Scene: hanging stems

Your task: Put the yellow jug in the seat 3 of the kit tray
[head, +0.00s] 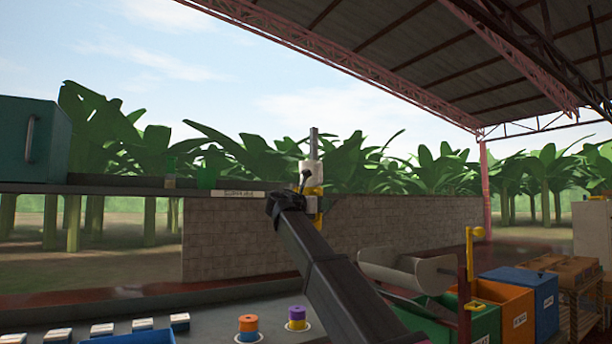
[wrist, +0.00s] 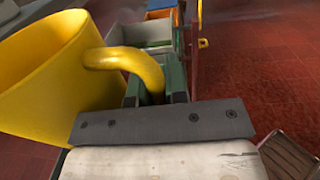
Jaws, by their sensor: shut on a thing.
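The yellow jug (wrist: 45,75) fills the left of the wrist view, tilted. Its curved handle (wrist: 130,60) runs into my gripper (wrist: 157,92), which is shut on the handle. The fingertips are mostly hidden behind the handle and the gripper's grey plate. In the head view my arm reaches up to the middle, and yellow patches (head: 319,192) show just beside its end. I cannot tell whether they belong to the jug. A blue-edged thing (head: 130,339) is cut off at the bottom edge; I cannot tell whether it is the kit tray. Seat 3 cannot be made out.
A grey counter (head: 210,325) holds an orange-and-blue spool (head: 248,327), a purple-and-yellow spool (head: 297,317) and several small labelled blocks. A shelf (head: 120,188) with a teal cabinet (head: 33,138) stands left. Orange (head: 504,308) and blue (head: 535,290) bins stand right.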

